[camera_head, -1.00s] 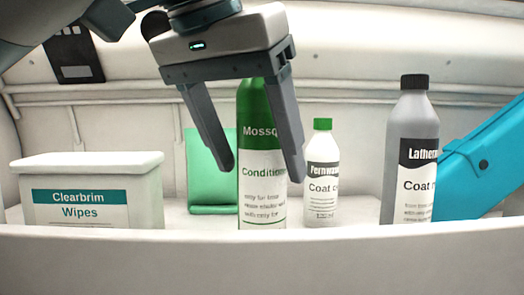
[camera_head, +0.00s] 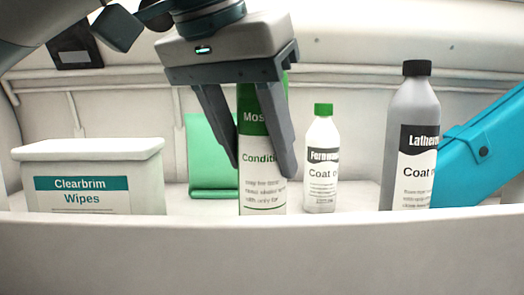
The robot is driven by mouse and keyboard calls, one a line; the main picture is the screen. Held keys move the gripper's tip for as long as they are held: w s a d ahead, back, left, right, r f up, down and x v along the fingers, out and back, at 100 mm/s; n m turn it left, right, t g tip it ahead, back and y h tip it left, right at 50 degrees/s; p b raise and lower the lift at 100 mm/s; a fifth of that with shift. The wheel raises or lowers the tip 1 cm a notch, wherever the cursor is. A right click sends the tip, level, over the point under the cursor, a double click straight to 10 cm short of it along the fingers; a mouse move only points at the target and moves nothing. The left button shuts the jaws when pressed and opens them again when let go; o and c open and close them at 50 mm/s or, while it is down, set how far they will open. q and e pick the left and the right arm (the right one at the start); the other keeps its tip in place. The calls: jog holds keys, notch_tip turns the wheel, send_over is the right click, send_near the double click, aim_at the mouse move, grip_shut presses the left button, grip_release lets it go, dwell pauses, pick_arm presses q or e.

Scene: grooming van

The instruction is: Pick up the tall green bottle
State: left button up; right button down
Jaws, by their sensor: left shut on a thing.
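The tall green bottle (camera_head: 262,185) stands upright on the shelf behind the white front ledge. It has a green upper part and a white label reading "Conditi…". My left gripper (camera_head: 262,170) comes down from above with one finger on each side of the bottle, shut on it. The gripper palm hides the bottle's top, and the ledge hides its base. My right gripper is not in view.
A small white bottle with a green cap (camera_head: 321,165) stands just right. A grey bottle with a black cap (camera_head: 412,140) and a teal case (camera_head: 485,150) are farther right. A white wipes box (camera_head: 90,170) stands left. A green stand (camera_head: 207,165) is behind.

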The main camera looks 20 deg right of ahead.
pick_arm(q)
jog(key=shift+r, duration=0.15)
jog(key=shift+r+b, duration=0.55)
jog(key=shift+r, duration=0.15)
jog(key=s+d+r+b, duration=0.4)
jog(key=s+d+r, duration=0.4)
jog(key=r, duration=0.1)
jog(key=shift+s+r, duration=0.2)
jog(key=shift+s, duration=0.15)
jog(key=shift+a, duration=0.1)
